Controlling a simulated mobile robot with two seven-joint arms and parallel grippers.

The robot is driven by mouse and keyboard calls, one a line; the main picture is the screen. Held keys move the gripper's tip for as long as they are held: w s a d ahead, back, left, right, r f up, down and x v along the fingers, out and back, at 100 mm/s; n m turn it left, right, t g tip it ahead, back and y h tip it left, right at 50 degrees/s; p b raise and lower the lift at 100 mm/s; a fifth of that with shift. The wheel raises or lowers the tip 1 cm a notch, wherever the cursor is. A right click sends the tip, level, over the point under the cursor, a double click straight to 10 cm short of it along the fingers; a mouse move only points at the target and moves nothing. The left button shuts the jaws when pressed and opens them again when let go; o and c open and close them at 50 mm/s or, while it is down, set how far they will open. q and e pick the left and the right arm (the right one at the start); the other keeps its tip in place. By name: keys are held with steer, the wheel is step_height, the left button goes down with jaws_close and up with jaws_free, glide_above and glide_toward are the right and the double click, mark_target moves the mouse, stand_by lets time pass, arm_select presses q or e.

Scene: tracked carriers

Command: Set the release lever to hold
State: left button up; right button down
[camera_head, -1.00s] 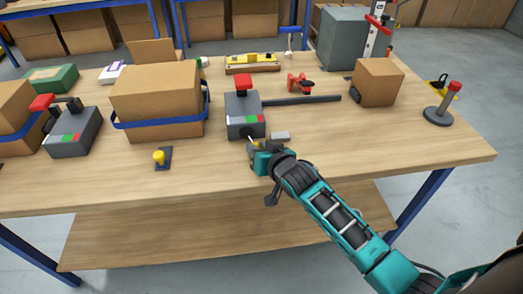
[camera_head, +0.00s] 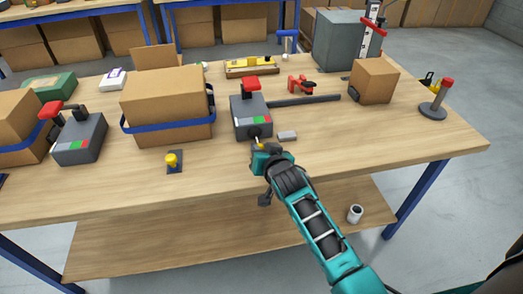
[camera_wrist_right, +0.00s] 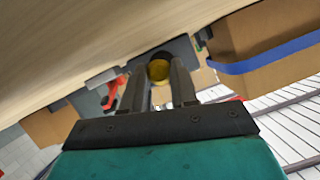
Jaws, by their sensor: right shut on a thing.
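A grey box (camera_head: 253,118) with a red handle (camera_head: 251,84) on top and a green and red label on its front stands mid-table. A yellow knob (camera_wrist_right: 158,70) at its near side lies between the two fingers of my right gripper (camera_head: 258,147), which is shut on it. The knob appears to be the tip of the release lever; the fingers mostly hide it in the head view. In the right wrist view the gripper (camera_wrist_right: 160,90) covers the lower part of the knob, and the lever's exact setting cannot be told. My left gripper is not in view.
A strapped carton (camera_head: 165,103), a second yellow knob (camera_head: 172,159) and another grey box (camera_head: 80,140) with a red handle are to the left. The front right of the table is clear.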

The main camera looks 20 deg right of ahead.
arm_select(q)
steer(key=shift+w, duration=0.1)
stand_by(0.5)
arm_select(e)
steer(key=c, duration=0.9)
jaws_free()
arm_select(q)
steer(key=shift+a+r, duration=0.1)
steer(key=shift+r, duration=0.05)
